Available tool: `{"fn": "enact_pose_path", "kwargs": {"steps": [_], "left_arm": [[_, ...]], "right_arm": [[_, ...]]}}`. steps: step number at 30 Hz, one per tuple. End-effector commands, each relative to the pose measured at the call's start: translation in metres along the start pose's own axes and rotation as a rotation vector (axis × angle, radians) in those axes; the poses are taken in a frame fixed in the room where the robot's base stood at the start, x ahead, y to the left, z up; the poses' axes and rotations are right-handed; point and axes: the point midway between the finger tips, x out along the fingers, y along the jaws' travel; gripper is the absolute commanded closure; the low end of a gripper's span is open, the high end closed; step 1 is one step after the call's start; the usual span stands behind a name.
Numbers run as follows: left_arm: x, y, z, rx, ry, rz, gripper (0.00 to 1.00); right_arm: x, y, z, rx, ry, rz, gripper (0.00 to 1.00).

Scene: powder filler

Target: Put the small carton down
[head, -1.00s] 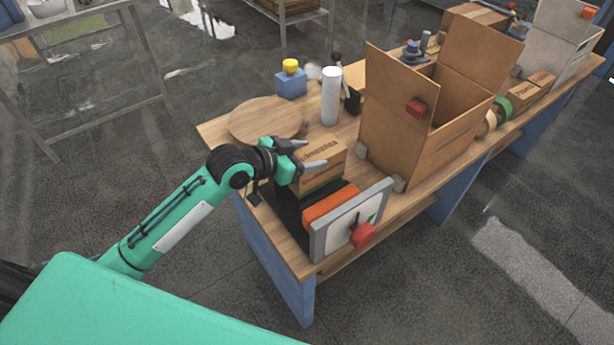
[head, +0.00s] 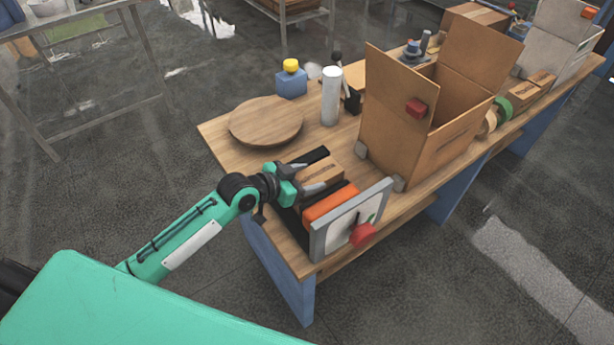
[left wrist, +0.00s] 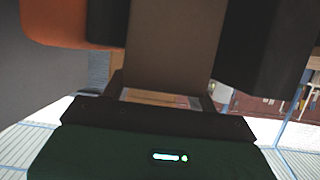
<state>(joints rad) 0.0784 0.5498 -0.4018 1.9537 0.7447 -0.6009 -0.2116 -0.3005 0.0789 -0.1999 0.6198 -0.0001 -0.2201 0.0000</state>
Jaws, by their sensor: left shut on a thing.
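The small carton (head: 322,171) is a brown box, low in the black bed of the device on the near end of the bench. It also shows in the left wrist view (left wrist: 170,45), between an orange block and a dark wall. My left gripper (head: 312,178) is shut on the carton, its fingers on either side. The device has a black bed (head: 313,156), an orange block (head: 330,202) and a grey panel (head: 351,219) with a dial and a red knob (head: 363,235). The carton's underside is hidden, so I cannot tell if it rests on the bed. My right gripper is out of view.
A large open cardboard box (head: 400,145) stands right behind the device. A round wooden board (head: 266,121), a white cylinder (head: 331,97) and a blue bottle with a yellow cap (head: 291,83) are farther back. Bare bench top (head: 230,155) shows at the left.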

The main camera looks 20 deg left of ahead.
Motion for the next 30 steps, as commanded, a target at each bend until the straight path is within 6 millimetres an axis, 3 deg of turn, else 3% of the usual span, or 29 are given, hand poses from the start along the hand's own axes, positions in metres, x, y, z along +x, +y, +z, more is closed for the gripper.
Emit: {"fn": "enact_pose_path", "kwargs": {"steps": [2,14,30], "left_arm": [[0.000,0.000,0.001,0.000,0.000,0.000,0.32],[-0.005,0.000,-0.001,0.001,-0.001,-0.001,0.32],[-0.096,0.000,0.001,0.003,-0.003,0.000,0.32]], "right_arm": [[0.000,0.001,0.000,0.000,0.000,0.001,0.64],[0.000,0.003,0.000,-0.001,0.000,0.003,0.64],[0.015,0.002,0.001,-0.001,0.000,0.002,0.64]]}}
